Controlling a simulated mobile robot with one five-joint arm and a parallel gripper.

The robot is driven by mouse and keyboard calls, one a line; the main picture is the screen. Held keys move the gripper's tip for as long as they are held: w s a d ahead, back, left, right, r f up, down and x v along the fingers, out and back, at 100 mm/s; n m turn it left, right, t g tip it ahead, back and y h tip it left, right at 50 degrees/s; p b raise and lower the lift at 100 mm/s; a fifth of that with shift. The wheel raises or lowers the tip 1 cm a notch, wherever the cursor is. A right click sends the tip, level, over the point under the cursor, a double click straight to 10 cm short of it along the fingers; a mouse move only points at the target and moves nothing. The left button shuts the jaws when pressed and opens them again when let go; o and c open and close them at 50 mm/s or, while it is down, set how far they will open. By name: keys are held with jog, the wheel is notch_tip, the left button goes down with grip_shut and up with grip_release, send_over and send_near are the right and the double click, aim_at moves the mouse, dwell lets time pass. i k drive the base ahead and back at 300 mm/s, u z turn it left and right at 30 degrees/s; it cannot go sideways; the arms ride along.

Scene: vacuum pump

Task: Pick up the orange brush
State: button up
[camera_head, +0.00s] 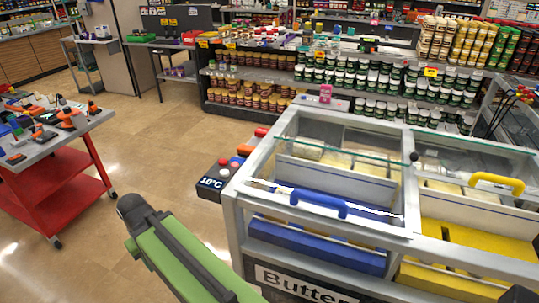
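I cannot make out an orange brush for certain. Several small orange tools (68,118) lie or stand among dark items on the grey top of a red cart at the left, too small to tell apart. A small red-orange item (262,132) also shows behind the left end of the butter freezer. A green and black link (185,258) of my arm reaches up from the bottom edge to a dark rounded end. No gripper fingers show, so its opening and anything held are hidden.
The red cart (58,187) stands at the left. A glass-topped butter freezer (235,215) with a blue handle fills the right, close to my arm. Shelves of jars (250,107) line the back. Tiled floor (150,140) is open between cart and freezer.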

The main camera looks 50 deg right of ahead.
aim_at(246, 150)
jog(key=u, duration=0.15)
jog(key=i, duration=0.9)
jog(key=z, duration=0.05)
